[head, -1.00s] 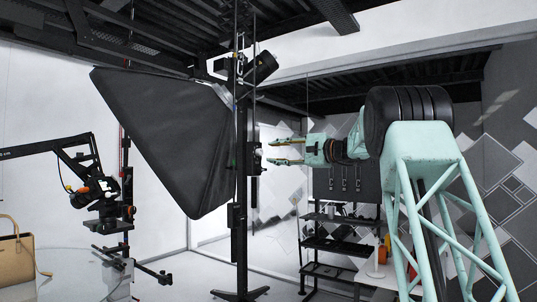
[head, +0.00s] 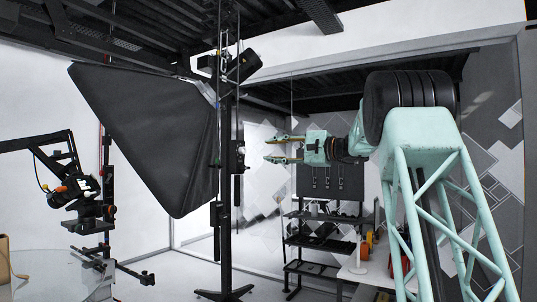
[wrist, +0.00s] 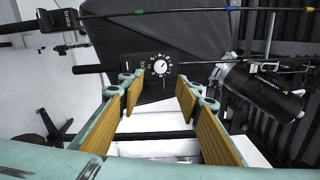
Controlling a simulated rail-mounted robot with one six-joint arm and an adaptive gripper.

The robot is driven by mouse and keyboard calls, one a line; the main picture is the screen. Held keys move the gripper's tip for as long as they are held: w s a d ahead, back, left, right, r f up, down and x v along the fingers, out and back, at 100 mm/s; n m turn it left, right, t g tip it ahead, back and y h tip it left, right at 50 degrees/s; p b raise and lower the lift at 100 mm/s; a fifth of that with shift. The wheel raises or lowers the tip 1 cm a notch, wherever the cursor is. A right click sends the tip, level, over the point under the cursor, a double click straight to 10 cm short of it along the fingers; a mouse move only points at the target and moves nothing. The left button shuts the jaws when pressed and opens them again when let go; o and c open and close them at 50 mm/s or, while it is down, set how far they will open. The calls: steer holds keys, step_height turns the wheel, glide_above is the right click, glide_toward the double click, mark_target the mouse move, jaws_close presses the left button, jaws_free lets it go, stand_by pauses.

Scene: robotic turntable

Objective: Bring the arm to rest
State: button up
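My gripper (head: 272,150) is at the end of my mint-green arm, in the middle of the head view, pointing left. It is open, with two apart fingers that have tan inner pads. In the wrist view my gripper (wrist: 158,95) also shows open, with nothing between the fingers. A black control box with a white dial (wrist: 160,68) shows beyond the fingertips. My fingertips look apart from it.
A large black softbox (head: 150,135) hangs on a black stand (head: 226,250) left of my gripper. A camera rig (head: 75,190) stands at the far left beside a tan bag (head: 5,270). A dark shelf (head: 315,240) stands behind, below my gripper.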

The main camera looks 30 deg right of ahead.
steer(key=s+a+f+n+g, duration=0.1)
steer(key=s+a+f, duration=0.15)
steer(key=a, duration=0.45)
steer(key=s+a+f+n+g, duration=0.1)
steer(key=s+a+f+g, duration=0.15)
steer(key=a, duration=0.35)
steer(key=s+a+f+n+g, duration=0.1)
steer(key=s+a, duration=0.3)
steer(key=a, duration=0.3)
steer(key=s+a+f+n+g+h, duration=0.1)
steer(key=s+a+f+n+g, duration=0.1)
steer(key=s+a+f, duration=0.45)
steer(key=s+a+f+n+g+h, duration=0.1)
steer(key=s+a+f+g, duration=0.15)
steer(key=s+a, duration=0.65)
steer(key=s+a+f+n+g+h, duration=0.1)
steer(key=s+a+f+n+h, duration=0.1)
steer(key=s+f, duration=0.65)
steer(key=s+a+f+n+g+h, duration=0.1)
steer(key=s+a+f+n, duration=0.15)
steer(key=s, duration=1.15)
steer(key=s+d+f+n+h, duration=0.2)
steer(key=s+f, duration=0.3)
steer(key=s, duration=0.5)
steer(key=s+d+f+n+h, duration=0.1)
steer(key=s+f+n, duration=0.1)
steer(key=s+f, duration=0.4)
steer(key=shift+s+d+f+g+h, duration=0.25)
steer(key=shift+s+d+g+h, duration=0.15)
steer(key=shift+s, duration=1.5)
